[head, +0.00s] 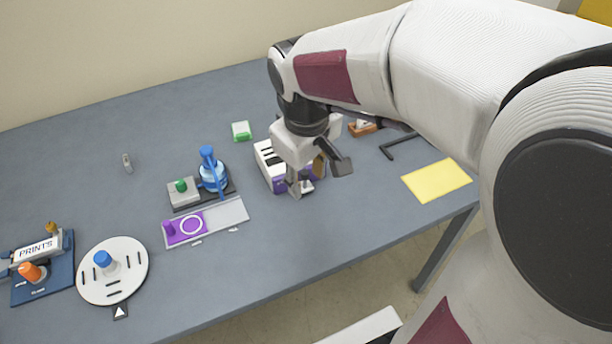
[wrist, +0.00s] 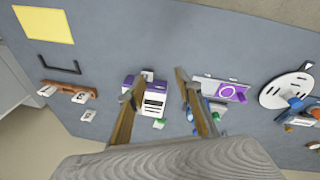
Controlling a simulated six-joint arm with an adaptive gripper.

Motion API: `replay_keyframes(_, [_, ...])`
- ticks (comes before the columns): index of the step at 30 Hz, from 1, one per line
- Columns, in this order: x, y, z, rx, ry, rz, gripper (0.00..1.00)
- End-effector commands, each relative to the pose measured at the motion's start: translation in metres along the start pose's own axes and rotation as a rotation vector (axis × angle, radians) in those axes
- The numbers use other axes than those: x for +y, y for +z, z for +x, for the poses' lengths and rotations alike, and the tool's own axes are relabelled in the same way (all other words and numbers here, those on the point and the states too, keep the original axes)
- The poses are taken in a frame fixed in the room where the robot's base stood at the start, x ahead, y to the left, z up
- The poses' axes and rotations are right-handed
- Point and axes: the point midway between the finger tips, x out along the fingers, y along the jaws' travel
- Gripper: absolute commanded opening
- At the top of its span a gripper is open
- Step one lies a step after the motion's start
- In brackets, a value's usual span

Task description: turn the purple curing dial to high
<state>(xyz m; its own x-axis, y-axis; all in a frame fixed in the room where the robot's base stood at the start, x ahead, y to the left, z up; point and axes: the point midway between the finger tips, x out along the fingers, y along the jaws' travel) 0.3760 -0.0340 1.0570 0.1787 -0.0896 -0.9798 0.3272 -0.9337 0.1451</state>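A white and purple box (head: 268,160) with dark slots on top stands near the middle of the table. My gripper (head: 312,178) is over its right side and hides part of it. I cannot make out a dial with settings on it. In the wrist view the box (wrist: 155,106) shows between and below my open, empty fingers (wrist: 159,77).
A blue stand with a green button (head: 181,186) is behind the plate. A white round disc (head: 128,287) with a blue knob and a blue PRINTS device (head: 62,270) are at left. A green block (head: 241,131), black handle (head: 398,146) and yellow sheet (head: 437,181) lie around. The front middle is clear.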

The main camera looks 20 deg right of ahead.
Motion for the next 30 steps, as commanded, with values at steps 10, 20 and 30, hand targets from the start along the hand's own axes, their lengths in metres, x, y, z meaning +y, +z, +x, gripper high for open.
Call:
replay_keyframes(10, [-0.010, 0.015, -0.011, 0.021, -0.008, 0.096, 0.35])
replay_keyframes(20, [-0.012, 0.018, -0.012, 0.023, -0.010, 0.113, 0.35])
replay_keyframes(30, [-0.008, 0.020, -0.008, 0.010, -0.011, 0.126, 0.35])
